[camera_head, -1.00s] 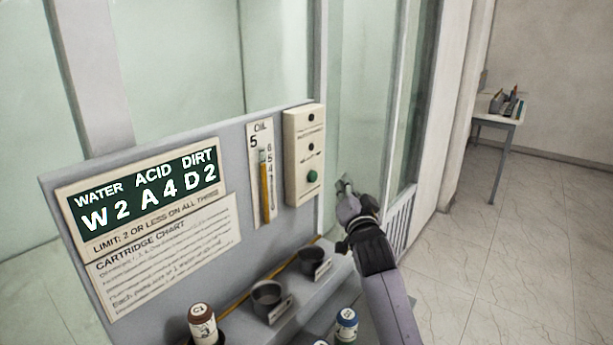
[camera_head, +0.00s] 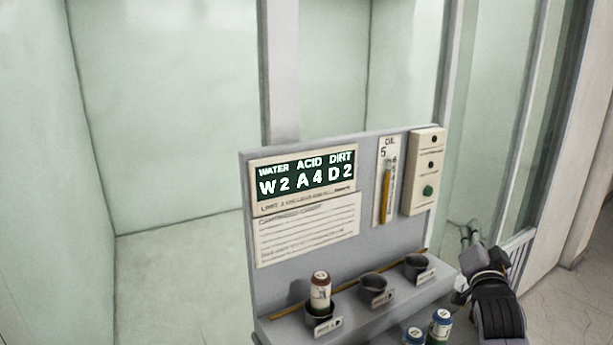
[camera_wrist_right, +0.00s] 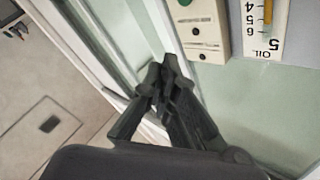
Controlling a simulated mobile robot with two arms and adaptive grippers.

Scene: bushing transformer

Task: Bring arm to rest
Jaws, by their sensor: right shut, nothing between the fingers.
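My right gripper (camera_head: 468,232) is in the head view at the lower right, just right of the grey panel (camera_head: 300,275) and below its button box (camera_head: 424,172). It is empty and touches nothing that I can make out. In the right wrist view my right gripper (camera_wrist_right: 165,75) has its fingers together, with the button box (camera_wrist_right: 198,28) just above and to the right of them. My left gripper is in neither view.
A display (camera_head: 305,177) reads W2 A4 D2. A brown-capped cartridge (camera_head: 320,291) stands in the left cup; two cups (camera_head: 375,288) to its right look empty. Glass walls (camera_head: 160,110) rise behind. Floor shows at far right.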

